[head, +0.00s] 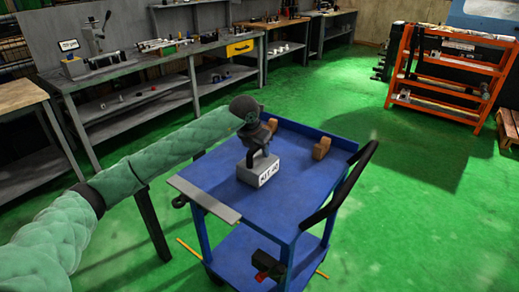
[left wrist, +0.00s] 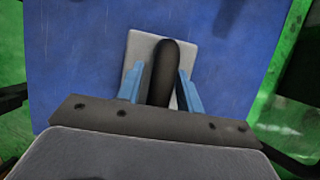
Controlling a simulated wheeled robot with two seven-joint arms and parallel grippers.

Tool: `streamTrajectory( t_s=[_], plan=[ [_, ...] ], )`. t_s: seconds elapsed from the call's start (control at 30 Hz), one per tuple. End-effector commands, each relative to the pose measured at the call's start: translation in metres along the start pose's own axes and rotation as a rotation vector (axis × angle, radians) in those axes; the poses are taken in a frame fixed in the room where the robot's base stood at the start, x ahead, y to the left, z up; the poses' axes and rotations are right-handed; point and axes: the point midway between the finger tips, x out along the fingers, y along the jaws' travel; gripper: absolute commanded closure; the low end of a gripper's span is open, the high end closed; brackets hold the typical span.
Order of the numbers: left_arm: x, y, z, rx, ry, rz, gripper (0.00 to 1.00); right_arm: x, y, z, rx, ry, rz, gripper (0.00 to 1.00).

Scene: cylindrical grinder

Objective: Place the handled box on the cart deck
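The handled box (head: 262,168) is a small light-grey box with a black-lettered label and a dark upright handle. It is upright over the blue cart deck (head: 218,182), near the middle of its left part; I see no clear gap under it. My left gripper (head: 262,150) comes down on it from above. In the left wrist view the blue fingers (left wrist: 160,88) flank the dark handle (left wrist: 166,66) closely, and their tips appear to touch its sides. The pale box top (left wrist: 138,48) shows beyond. My right gripper is out of view.
Brown blocks (head: 321,148) sit on the far part of the deck. A black push handle (head: 340,188) rises at the cart's right. A grey plate (head: 204,199) lies along the left edge. Workbenches (head: 150,62) and an orange rack (head: 446,75) stand behind. The front-right deck is clear.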

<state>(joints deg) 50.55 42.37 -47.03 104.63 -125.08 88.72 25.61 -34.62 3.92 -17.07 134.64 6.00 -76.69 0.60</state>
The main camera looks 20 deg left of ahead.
Motion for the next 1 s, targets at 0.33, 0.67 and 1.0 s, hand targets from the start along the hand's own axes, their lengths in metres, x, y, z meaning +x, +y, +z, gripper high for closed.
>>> streamTrajectory(
  t_s=[0.33,0.67,1.0],
  plan=[
    [-0.001,0.000,0.001,0.000,0.000,0.000,0.57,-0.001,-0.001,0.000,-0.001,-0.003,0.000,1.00],
    [-0.042,0.001,0.001,0.002,-0.004,0.002,0.57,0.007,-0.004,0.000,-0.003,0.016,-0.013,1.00],
    [-0.102,0.001,0.001,0.001,-0.002,0.001,0.57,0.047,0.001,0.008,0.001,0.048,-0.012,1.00]
  ],
)
